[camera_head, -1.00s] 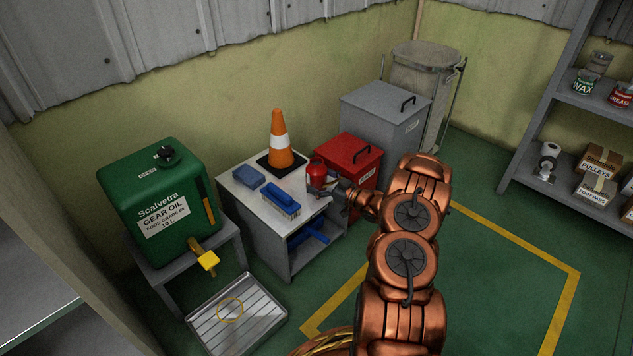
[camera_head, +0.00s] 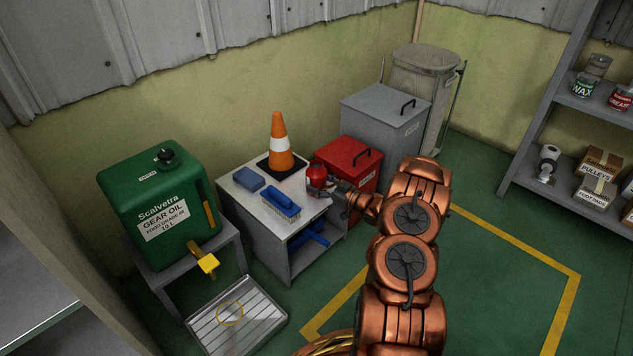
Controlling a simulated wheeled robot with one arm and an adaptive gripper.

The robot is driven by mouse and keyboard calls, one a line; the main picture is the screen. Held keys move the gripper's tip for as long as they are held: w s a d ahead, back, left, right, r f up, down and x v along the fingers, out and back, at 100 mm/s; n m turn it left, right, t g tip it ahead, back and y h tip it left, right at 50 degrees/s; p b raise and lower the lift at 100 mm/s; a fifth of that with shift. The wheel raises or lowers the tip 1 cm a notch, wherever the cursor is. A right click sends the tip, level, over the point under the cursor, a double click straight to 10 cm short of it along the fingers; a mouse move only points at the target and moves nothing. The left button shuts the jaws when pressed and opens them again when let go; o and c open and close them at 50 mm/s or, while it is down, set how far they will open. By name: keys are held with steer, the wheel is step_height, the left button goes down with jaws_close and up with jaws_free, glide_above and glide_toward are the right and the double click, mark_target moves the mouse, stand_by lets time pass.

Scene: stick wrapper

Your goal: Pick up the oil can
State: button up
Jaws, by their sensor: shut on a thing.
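The oil can is the small red can (camera_head: 316,173) at the right back part of the grey cabinet top, in front of the red bin. My gripper (camera_head: 325,187) reaches in from the right and is shut on the red can. The fingers hide its lower part. I cannot tell whether the can touches the cabinet top or hangs just above it.
The grey cabinet (camera_head: 261,225) also bears an orange cone (camera_head: 279,144), a blue sponge (camera_head: 248,179) and a blue brush (camera_head: 281,203). A red bin (camera_head: 352,158) stands close behind the can. A green gear oil tank (camera_head: 155,206) and metal drip tray (camera_head: 238,318) are left.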

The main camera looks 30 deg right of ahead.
steer(key=shift+r+p, duration=0.35)
steer(key=shift+r, duration=0.2)
steer(key=r+p, duration=0.1)
steer(key=s+r+p, duration=0.1)
steer(key=r, duration=0.1)
steer(key=s+a+p, duration=0.3)
steer(key=s+p, duration=0.1)
steer(key=s, duration=1.1)
step_height(320, 180, up, 8)
steer(key=m+h, duration=0.1)
steer(key=h, duration=0.1)
glide_above(325, 177)
steer(key=a, duration=0.5)
steer(key=w+a+r+m+t+h, duration=0.1)
steer(key=w+a+r+h, duration=0.1)
steer(key=w+a+r, duration=0.6)
steer(key=w+a+r+m+h, duration=0.1)
steer(key=w+a+r, duration=0.35)
steer(key=r, duration=0.55)
steer(key=s+a+r+m+h, duration=0.1)
steer(key=s+a+r+h, duration=0.1)
steer(key=a+r, duration=0.95)
step_height(325, 177, up, 35)
steer(key=p, duration=3.6)
steer(key=shift+a, duration=0.2)
